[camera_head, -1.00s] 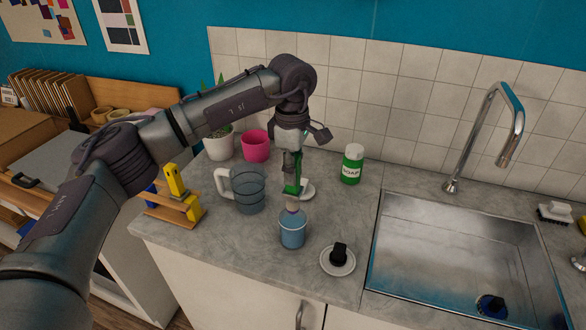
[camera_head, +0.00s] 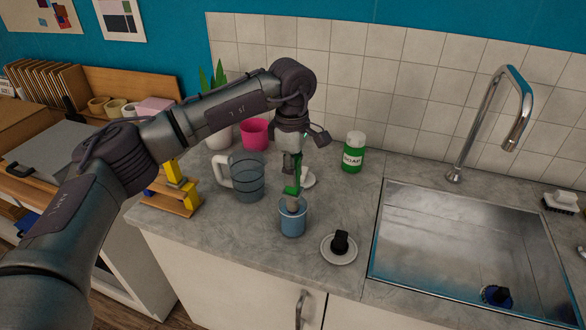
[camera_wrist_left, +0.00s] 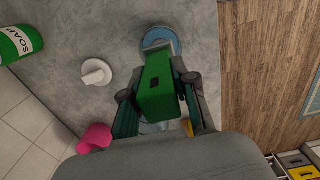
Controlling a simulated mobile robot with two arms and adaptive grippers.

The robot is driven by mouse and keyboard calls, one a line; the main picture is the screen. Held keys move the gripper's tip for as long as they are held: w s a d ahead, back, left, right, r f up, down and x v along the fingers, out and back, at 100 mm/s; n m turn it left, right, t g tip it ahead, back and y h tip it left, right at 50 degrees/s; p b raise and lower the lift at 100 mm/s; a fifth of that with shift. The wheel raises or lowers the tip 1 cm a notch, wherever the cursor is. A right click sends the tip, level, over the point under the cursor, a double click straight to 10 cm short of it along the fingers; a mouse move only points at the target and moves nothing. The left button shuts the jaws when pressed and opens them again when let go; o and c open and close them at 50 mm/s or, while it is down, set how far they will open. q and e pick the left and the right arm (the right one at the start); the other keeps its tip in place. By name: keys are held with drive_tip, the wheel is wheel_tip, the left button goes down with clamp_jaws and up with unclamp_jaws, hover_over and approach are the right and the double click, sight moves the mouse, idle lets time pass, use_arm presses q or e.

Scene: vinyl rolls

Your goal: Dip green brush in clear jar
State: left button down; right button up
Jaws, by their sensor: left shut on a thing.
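My left gripper (camera_head: 291,165) points down and is shut on the green brush (camera_head: 292,188). The brush is roughly upright, and its pale lower end sits in the mouth of the clear jar (camera_head: 292,222), which looks blue and stands near the counter's front edge. How deep the bristles reach is hard to tell. In the left wrist view the brush's green handle (camera_wrist_left: 158,90) lies between the fingers, with the jar's blue rim (camera_wrist_left: 148,38) beyond it. My right gripper is not in view.
A clear measuring jug (camera_head: 247,180) stands left of the jar, and a saucer with a black object (camera_head: 339,247) is to its right. A soap bottle (camera_head: 353,153), pink cup (camera_head: 255,134) and yellow-handled brush rack (camera_head: 172,198) are nearby. The sink (camera_head: 460,250) lies right.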

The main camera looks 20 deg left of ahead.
use_arm(q)
drive_tip(key=shift+f+b, duration=1.65)
drive_tip(key=shift+f, duration=0.95)
drive_tip(key=shift+r, duration=0.15)
drive_tip(key=shift+r+p, duration=3.8)
drive_tip(key=shift+r, duration=2.6)
